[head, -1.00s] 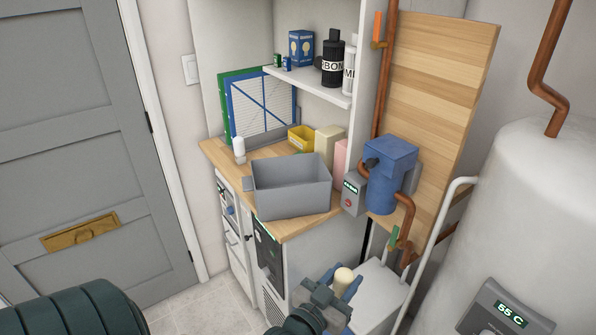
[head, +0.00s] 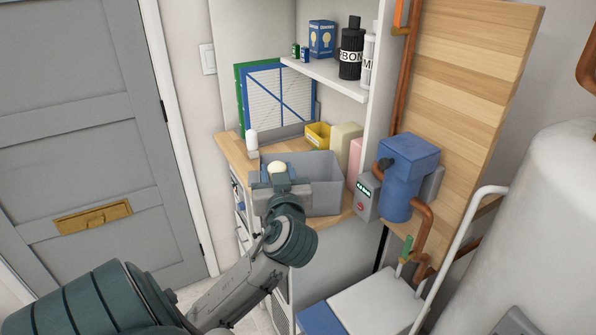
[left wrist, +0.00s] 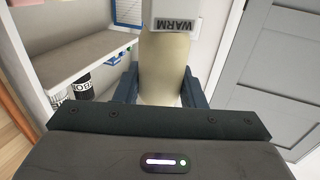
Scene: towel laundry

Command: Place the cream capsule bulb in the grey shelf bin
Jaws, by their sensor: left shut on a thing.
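The cream capsule bulb (head: 277,168) is in my left gripper (head: 279,177), whose fingers are shut around it. In the left wrist view the cream bulb (left wrist: 163,68) stands between the two dark fingers (left wrist: 160,88), with a white end marked "WARM" at the top of the picture. The grey bin (head: 322,190) sits on the wooden counter. My left gripper is in front of the bin's left part in the head view and hides some of it. I cannot tell whether the bulb is over the bin or in front of it. My right gripper is not in view.
A white bulb-shaped thing (head: 252,140) stands on the counter left of the bin. A yellow bin (head: 317,136), a cream box (head: 346,146) and a pink box (head: 355,160) stand behind it. A white shelf (head: 325,79) holds bottles above. A blue pump-like unit (head: 408,175) is at right.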

